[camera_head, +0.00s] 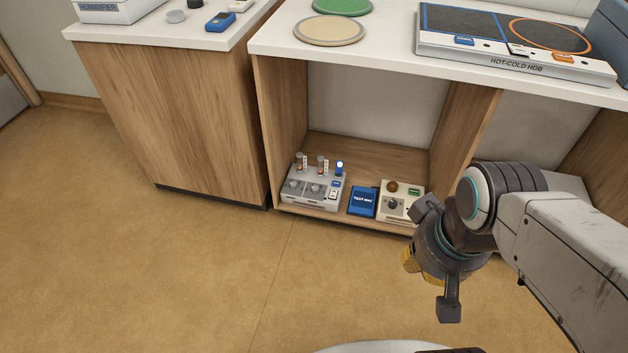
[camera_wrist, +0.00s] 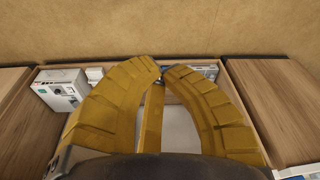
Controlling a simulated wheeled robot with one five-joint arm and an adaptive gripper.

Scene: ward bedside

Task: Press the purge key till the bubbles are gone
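A grey device (camera_head: 313,190) with dials, small upright tubes, a lit blue lamp (camera_head: 339,165) and small keys at its right end stands on the low shelf. I cannot read which key is the purge key, and no bubbles can be made out. My gripper (camera_head: 408,260) is to the right and in front of the shelf, apart from the device; its yellow fingers are mostly hidden in the head view. In the wrist view the gripper (camera_wrist: 162,71) has its curved fingers brought together at the tips, with nothing seen between them. Part of a pale device (camera_wrist: 207,72) shows behind the right finger.
A blue box (camera_head: 362,201) and a beige box (camera_head: 400,203) with a knob share the shelf (camera_head: 390,160). The beige box also shows in the wrist view (camera_wrist: 58,90). The countertop (camera_head: 385,62) overhangs them, bearing a hot-cold hob (camera_head: 515,66). The floor in front is clear.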

